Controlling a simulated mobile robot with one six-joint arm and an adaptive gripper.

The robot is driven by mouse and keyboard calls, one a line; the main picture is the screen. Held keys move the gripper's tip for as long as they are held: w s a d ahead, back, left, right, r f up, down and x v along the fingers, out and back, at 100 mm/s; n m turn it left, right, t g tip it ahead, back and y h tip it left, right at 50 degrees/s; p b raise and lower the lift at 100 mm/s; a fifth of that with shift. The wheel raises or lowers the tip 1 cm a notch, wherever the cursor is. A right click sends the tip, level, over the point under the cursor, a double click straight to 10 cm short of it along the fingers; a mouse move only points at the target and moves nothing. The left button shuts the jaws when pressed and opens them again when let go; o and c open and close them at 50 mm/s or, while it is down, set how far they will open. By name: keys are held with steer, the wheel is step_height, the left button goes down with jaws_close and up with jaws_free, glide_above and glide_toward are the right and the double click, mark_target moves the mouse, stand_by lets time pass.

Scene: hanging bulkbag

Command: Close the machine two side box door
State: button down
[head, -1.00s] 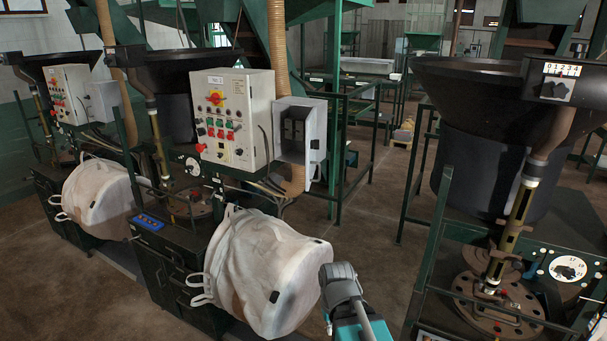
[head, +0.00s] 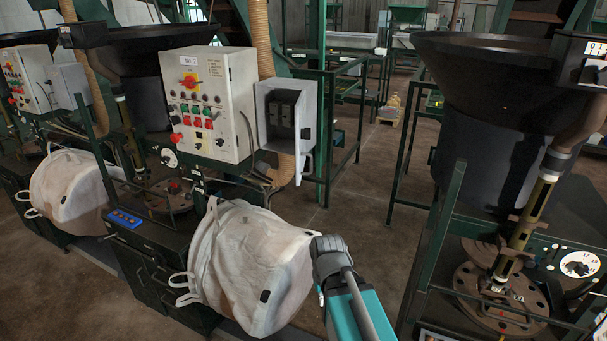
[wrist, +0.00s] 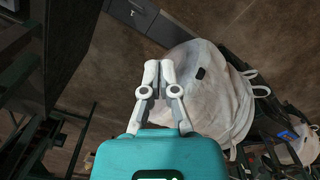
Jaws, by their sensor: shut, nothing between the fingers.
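The control panel of machine two (head: 207,104) is a pale box with a "No 2" label, red, green and yellow controls. The grey side box (head: 285,112) is mounted on its right and stands open, with dark parts inside. Its door (head: 305,150) appears swung out on the right edge, seen nearly edge-on. My teal and grey arm is at the bottom middle of the head view, lower than the box and apart from it. My gripper (wrist: 159,72) is shut and empty in the wrist view, over the floor beside a white bag. The side box is not visible there.
A full white bulk bag (head: 255,262) hangs below the panel, close left of my arm. A large dark hopper machine (head: 490,140) with a green frame stands on the right. Bare floor (head: 355,190) lies between them. Another bag (head: 75,190) is at left.

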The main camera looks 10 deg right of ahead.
steer(key=shift+w, duration=0.1)
steer(key=w+d+r+m+t+y+p, duration=0.1)
steer(key=w+r+m+y, duration=0.35)
steer(key=w+m, duration=0.2)
steer(key=w+d+r+m+y+p, duration=0.1)
steer(key=w+r+m+y, duration=0.35)
steer(key=w, duration=0.35)
steer(key=w+d+r+m+t+y+p, duration=0.1)
steer(key=w+d+r+m+t+y, duration=0.3)
steer(key=w+d+r+m+y, duration=0.4)
steer(key=w+d+r+m, duration=0.2)
steer(key=d+r, duration=0.2)
steer(key=r, duration=0.1)
steer(key=shift+w+d, duration=0.25)
steer(key=shift+a, duration=0.15)
